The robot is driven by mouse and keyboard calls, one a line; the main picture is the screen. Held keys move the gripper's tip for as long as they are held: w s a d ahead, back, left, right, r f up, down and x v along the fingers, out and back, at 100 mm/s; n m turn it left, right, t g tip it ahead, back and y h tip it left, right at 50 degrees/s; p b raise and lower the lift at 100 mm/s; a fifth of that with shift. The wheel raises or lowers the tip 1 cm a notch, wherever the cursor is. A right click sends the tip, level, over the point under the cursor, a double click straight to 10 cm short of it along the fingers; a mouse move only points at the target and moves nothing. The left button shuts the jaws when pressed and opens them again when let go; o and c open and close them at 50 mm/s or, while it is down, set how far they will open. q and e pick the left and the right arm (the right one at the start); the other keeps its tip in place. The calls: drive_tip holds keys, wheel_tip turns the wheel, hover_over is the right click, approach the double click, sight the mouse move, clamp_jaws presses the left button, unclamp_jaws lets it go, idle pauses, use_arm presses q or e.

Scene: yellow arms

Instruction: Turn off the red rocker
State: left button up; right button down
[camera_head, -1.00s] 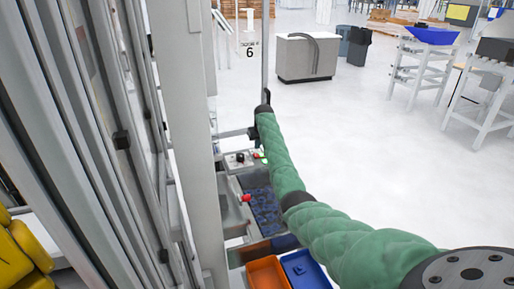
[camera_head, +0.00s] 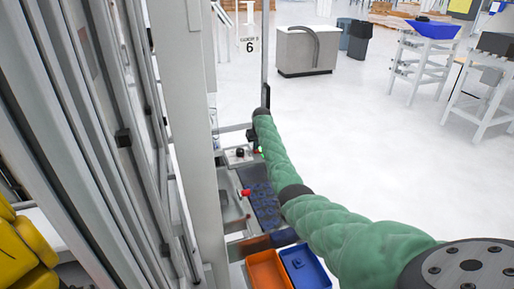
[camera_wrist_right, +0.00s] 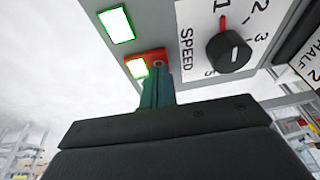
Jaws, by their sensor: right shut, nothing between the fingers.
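The red rocker (camera_wrist_right: 151,58) sits on the grey control panel in the right wrist view, with a lit green patch (camera_wrist_right: 137,68) at its left end. My right gripper (camera_wrist_right: 157,77) is shut and empty. Its teal fingertips are at the rocker's lower edge and hide part of it; I cannot tell whether they touch. In the head view, the panel (camera_head: 238,154) is small and partly behind my green-sleeved right arm, so the rocker is not clear there. My left gripper is not in view.
A lit green square (camera_wrist_right: 116,25) is on the panel above the rocker. A black speed knob (camera_wrist_right: 229,53) with a red pointer is to its right. In the head view, an orange bin (camera_head: 267,270) and a blue bin (camera_head: 305,266) lie below; a grey post (camera_head: 190,130) stands left.

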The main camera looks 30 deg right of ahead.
drive_tip(key=shift+s+r, duration=0.2)
drive_tip(key=shift+w+d+f, duration=0.1)
drive_tip(key=shift+w+f, duration=0.1)
drive_tip(key=shift+s+d+r+p, duration=0.25)
drive_tip(key=shift+d+p, duration=0.05)
drive_tip(key=shift+d, duration=0.2)
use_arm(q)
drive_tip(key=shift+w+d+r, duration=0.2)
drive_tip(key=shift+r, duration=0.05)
use_arm(e)
drive_tip(key=shift+d, duration=0.15)
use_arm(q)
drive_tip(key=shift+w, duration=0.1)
